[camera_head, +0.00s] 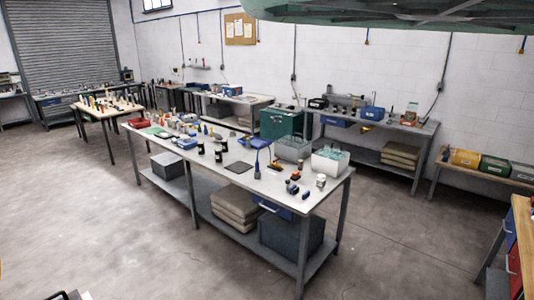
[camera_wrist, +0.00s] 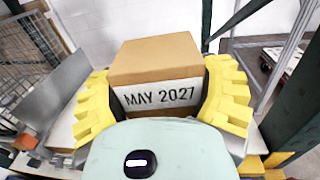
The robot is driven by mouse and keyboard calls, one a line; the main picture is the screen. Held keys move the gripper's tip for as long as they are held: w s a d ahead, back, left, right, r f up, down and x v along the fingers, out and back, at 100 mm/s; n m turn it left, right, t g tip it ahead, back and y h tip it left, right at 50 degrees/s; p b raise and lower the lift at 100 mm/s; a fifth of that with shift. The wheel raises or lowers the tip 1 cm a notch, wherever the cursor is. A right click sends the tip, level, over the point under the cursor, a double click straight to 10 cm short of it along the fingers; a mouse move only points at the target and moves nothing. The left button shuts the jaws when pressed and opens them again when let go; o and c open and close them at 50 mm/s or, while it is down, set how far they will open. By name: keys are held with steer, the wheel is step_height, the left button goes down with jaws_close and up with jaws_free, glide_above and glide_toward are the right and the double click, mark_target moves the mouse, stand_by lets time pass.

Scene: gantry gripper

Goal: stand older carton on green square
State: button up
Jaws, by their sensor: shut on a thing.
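My gripper (camera_wrist: 161,80) is shut on a brown carton (camera_wrist: 155,58), its yellow ribbed fingers pressed against the left and right sides. The carton has a white label reading "MAY 2027" on the side facing the wrist camera. Its lower part is hidden behind my gripper's pale body. No second carton can be made out. The green square is not clear in either view; a small flat green patch (camera_head: 153,130) lies on the long table in the head view, too small to identify. The head view does not show the held carton.
In the wrist view, a grey metal panel (camera_wrist: 35,85) stands left, with dark green posts and a metal frame right. In the head view, a long grey table (camera_head: 265,180) holds many small items, a red tray (camera_head: 141,122) and white bins (camera_head: 330,161). The concrete floor around it is open.

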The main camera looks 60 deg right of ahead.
steer(key=s+a+f+n+g+b, duration=0.1)
steer(key=s+f+n+g+b, duration=0.15)
steer(key=s+f+b, duration=0.45)
steer(key=s+a+f+n+g+b, duration=0.1)
steer(key=s+a+f+g+b, duration=0.2)
steer(key=s, duration=0.7)
steer(key=shift+h, duration=0.4)
steer(key=w+a+f+p, duration=0.2)
steer(key=w+a+p, duration=0.1)
steer(key=w+p, duration=0.1)
steer(key=w+a+f+p, duration=0.2)
steer(key=w+a+p, duration=0.1)
steer(key=w+p, duration=0.1)
steer(key=w+a+f+p, duration=0.1)
steer(key=w+a+p, duration=0.2)
steer(key=a+p, duration=0.1)
steer(key=shift+w+f+p, duration=0.4)
steer(key=shift+p, duration=0.25)
steer(key=shift+f, duration=0.15)
steer(key=shift+f+b, duration=0.2)
steer(key=shift+b, duration=0.15)
steer(key=o, duration=1.3)
